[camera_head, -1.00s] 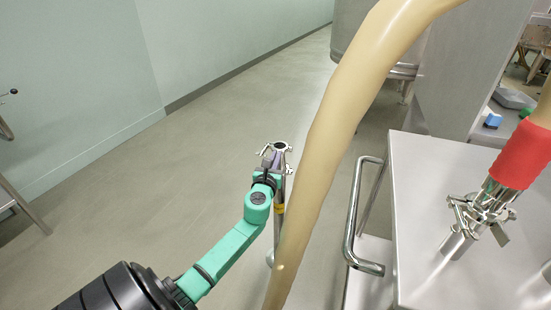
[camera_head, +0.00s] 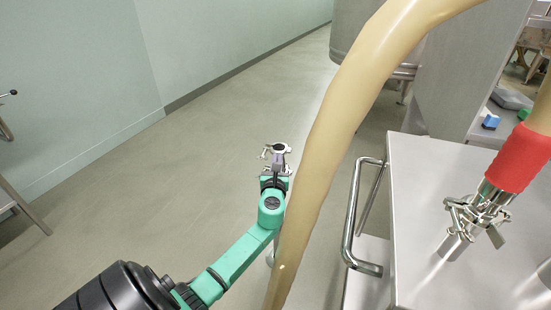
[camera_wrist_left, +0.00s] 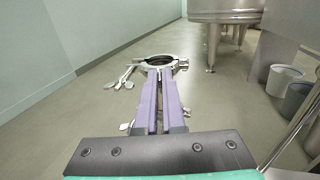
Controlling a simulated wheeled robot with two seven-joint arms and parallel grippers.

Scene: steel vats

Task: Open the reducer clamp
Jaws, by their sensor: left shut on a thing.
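The reducer clamp (camera_head: 278,148) is a steel ring with small side levers at the top of a floor-standing pipe, left of the tan hose. In the left wrist view its ring (camera_wrist_left: 157,64) lies straight ahead, with a wing-nut lever on the left. My left gripper (camera_head: 277,165) comes from below on a green arm. Its purple fingers (camera_wrist_left: 159,75) lie close together at the near side of the ring and are shut on the clamp. The exact grip spot is hidden. The pipe below is mostly hidden by my wrist. My right gripper is not in view.
A thick tan hose (camera_head: 340,110) runs close to the right of my left gripper. A steel cart (camera_head: 425,190) with a handle (camera_head: 350,230) stands right, carrying a red-sleeved hose end (camera_head: 520,158) with another clamp (camera_head: 475,213).

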